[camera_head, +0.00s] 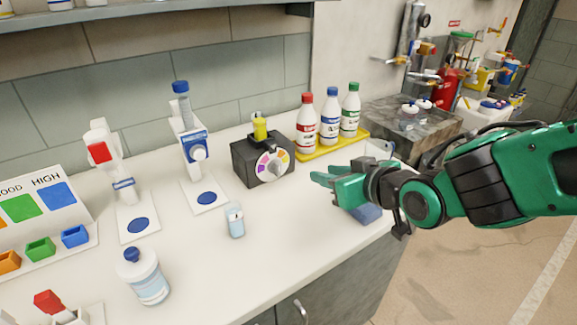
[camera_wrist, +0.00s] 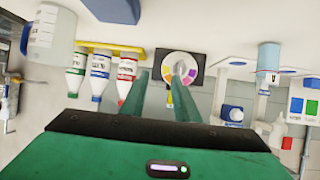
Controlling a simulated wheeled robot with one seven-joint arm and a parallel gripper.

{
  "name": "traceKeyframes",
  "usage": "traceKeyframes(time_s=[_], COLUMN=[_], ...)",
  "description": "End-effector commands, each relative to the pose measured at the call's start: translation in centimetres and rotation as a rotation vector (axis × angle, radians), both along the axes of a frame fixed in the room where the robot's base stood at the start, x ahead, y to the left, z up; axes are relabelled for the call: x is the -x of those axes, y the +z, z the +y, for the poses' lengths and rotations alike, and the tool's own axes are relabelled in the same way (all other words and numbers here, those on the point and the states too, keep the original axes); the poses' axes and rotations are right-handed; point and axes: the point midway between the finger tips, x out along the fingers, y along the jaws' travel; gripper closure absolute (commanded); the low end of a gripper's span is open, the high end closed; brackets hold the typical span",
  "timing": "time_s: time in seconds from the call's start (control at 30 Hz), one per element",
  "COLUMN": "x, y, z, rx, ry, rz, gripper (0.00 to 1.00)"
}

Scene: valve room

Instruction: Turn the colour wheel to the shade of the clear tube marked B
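The colour wheel (camera_head: 272,166) is a round white disc with purple, yellow and orange patches and a pale centre knob, on the front of a dark box (camera_head: 244,168). A yellow tube (camera_head: 260,128) stands on top of the box. In the wrist view the wheel (camera_wrist: 181,68) lies just beyond my fingertips. A small clear container with pale blue contents (camera_head: 235,221) stands on the counter in front; I cannot read a B on it. My gripper (camera_head: 319,178) is to the right of the wheel, open and empty, with its fingers apart in the wrist view (camera_wrist: 164,78).
Bottles with red (camera_head: 306,125), blue (camera_head: 331,118) and green caps (camera_head: 350,110) stand on a yellow tray (camera_head: 334,143) behind my gripper. A blue block (camera_head: 366,214) is below my wrist. Two white stands and a blue-capped bottle (camera_head: 146,278) are at left.

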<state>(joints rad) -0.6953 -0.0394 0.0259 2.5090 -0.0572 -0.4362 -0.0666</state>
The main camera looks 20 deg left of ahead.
Motion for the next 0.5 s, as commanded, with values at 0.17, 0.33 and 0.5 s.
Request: traceKeyframes(time_s=[0.17,0.33,0.5], x=[1.9,1.5,0.1], y=[0.7,0.6,-0.4], z=[3.9,5.0,6.6], rx=[-0.055,-0.064,-0.062], ry=[0.073,0.081,0.08], rz=[-0.042,-0.048,-0.047], gripper=[0.72,0.72,0.72])
